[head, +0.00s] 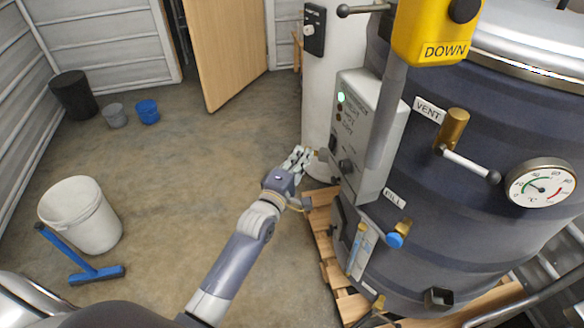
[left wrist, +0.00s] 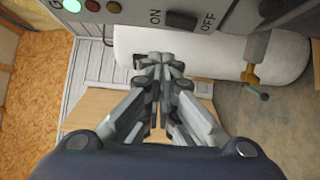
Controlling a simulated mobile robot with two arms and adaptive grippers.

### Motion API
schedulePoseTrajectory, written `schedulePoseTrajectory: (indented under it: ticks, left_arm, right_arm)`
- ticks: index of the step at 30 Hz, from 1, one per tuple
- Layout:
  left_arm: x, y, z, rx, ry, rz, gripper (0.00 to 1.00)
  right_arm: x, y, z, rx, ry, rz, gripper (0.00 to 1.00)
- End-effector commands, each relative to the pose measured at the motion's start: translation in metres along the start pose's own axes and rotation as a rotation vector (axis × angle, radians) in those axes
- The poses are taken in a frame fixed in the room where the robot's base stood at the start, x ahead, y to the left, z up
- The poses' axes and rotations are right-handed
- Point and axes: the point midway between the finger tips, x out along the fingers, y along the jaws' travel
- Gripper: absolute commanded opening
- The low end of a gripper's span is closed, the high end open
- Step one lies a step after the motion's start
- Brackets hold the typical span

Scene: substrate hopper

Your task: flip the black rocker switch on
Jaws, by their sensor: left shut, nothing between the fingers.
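The black rocker switch (left wrist: 181,20) shows in the left wrist view, between the ON and OFF labels on a grey control box (left wrist: 225,18). I cannot tell which side of it is pressed in. In the head view the control box (head: 372,125) is mounted at the side of the dark tank; the rocker is not clearly made out there. My right gripper is not in view.
A green lamp (head: 341,97) is lit on the box. A yellow DOWN pendant (head: 435,35) hangs in front of the tank (head: 450,110). A white cylinder (head: 322,90) stands behind the box.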

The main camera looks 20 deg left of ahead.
Motion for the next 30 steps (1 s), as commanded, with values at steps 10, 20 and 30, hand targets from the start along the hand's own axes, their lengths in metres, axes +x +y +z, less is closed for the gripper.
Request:
schedulePoseTrajectory:
  ticks: [10,20,30]
  left_arm:
    - [-0.045,0.005,0.0,-0.001,0.001,-0.001,0.0]
    - [-0.05,0.006,0.0,0.0,0.001,-0.001,0.0]
    - [-0.05,-0.001,0.0,0.012,0.0,-0.014,0.0]
  right_arm:
    - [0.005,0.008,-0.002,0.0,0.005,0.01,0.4]
    - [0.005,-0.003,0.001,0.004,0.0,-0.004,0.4]
    - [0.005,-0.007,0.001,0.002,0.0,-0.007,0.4]
